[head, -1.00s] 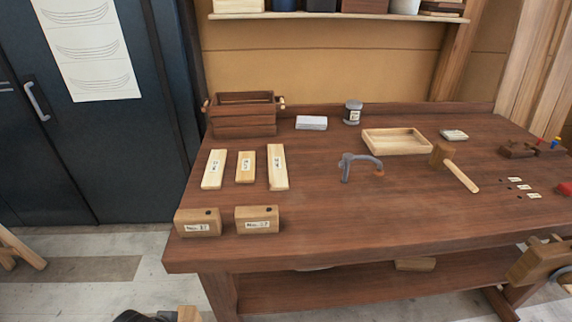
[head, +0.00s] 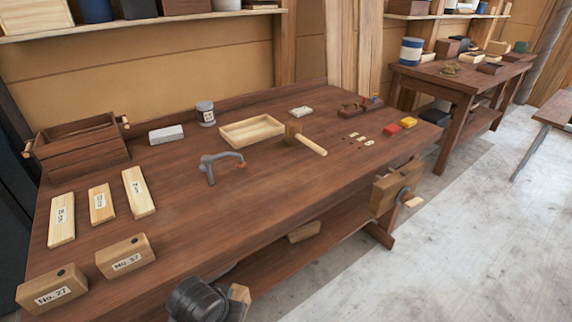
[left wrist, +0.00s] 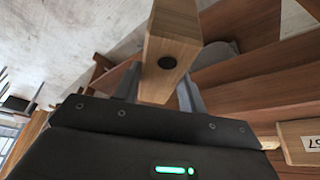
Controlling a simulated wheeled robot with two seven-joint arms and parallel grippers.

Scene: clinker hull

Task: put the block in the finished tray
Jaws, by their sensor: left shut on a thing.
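My left gripper (left wrist: 158,90) is shut on a wooden block (left wrist: 170,45) with a dark round hole in its end. In the head view the held block (head: 239,295) shows at the bottom edge, in front of the bench; its lower part is cut off. A shallow pale wooden tray (head: 228,143) lies on the bench and looks empty; no label on it can be read. Two similar blocks stand at the bench's front left, labelled No. 27 (head: 50,292) and No. 37 (head: 125,258). My right gripper is not in view.
Labelled boards (head: 62,215) and a dark crate (head: 80,155) are at left. A vise (head: 398,185) juts from the front edge. The bench's middle front is clear.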

